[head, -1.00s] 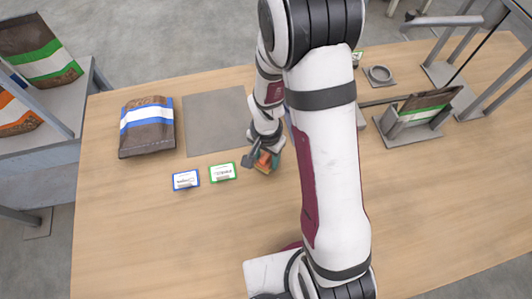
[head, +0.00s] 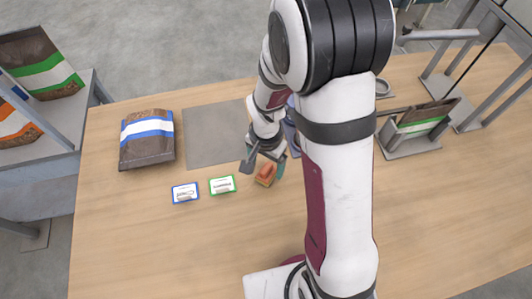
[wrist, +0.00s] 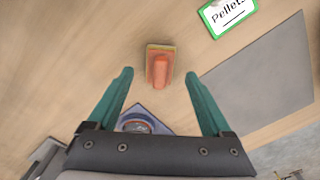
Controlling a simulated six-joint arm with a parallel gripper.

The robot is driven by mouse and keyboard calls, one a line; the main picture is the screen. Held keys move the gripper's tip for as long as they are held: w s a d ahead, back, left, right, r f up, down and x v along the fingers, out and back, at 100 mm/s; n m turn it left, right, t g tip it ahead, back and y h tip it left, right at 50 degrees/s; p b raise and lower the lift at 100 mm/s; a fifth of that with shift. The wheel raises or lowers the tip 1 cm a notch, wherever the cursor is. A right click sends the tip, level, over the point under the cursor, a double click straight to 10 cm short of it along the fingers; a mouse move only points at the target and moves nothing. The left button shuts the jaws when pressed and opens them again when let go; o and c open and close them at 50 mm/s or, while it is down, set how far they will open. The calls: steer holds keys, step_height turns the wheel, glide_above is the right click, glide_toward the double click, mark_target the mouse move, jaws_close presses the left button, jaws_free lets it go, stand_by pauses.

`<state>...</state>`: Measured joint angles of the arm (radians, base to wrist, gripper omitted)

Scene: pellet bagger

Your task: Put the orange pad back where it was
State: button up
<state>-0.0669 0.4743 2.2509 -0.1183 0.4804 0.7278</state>
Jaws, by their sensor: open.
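The orange pad (head: 265,174) lies on the wooden table, right of the green-edged card. In the wrist view it shows as an orange block with a raised grip on a yellowish base (wrist: 159,64). My gripper (head: 264,160) is just behind the pad in the head view, with its teal fingers partly hidden by my wrist. In the wrist view the fingers of my gripper (wrist: 158,76) are wide apart with nothing between them, and the pad sits beyond the tips, apart from both.
A blue diamond-shaped piece with a round item (wrist: 137,122) lies near the gripper. Cards edged in blue (head: 185,193) and green (head: 222,185) lie left. A grey mat (head: 215,138), a blue-banded bag (head: 147,139) and a holder with a green-banded bag (head: 416,132) stand around. The front table is clear.

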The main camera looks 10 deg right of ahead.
mark_target(266, 169)
steer(key=s+r, duration=0.4)
steer(key=r, duration=0.8)
steer(key=s+a+r+n+y, duration=0.1)
steer(key=s+r+n, duration=0.2)
steer(key=s, duration=1)
step_height(266, 169, up, 2)
steer(key=shift+s+a+r+y, duration=0.2)
steer(key=shift+s+y, duration=0.1)
steer(key=shift+y, duration=0.1)
